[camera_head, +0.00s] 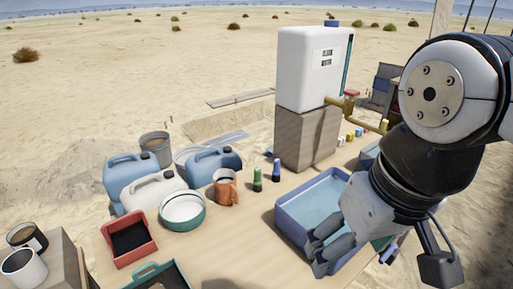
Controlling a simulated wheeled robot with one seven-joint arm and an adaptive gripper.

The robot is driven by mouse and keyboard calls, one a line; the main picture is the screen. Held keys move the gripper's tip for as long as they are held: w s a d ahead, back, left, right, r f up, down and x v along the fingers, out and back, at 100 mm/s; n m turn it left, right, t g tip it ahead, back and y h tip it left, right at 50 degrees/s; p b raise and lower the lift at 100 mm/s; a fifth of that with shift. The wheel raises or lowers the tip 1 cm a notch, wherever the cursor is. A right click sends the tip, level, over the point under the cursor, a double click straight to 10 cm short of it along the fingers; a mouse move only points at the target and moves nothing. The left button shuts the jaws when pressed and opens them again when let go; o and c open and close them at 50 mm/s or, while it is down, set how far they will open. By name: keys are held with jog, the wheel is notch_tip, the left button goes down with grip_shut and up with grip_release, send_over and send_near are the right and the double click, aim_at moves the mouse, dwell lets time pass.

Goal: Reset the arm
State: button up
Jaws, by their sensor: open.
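My gripper (328,246) is at the lower right of the head view, above the blue water basin (292,219). Its fingers point to the lower left and are open, with nothing seen between them. My arm comes down from the upper right and hides the basin's right side and the table area behind it. Whether the fingertips touch the basin cannot be told.
A white water tank (308,72) with a brass tap (352,110) stands behind the basin. To the left on the table are a red tray (147,248), a white-and-green bowl (183,210), an orange mug (225,188), two small bottles (257,180) and several jerrycans (150,192).

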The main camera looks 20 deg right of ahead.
jog(key=shift+s+a+f, duration=0.1)
jog(key=shift+s, duration=0.35)
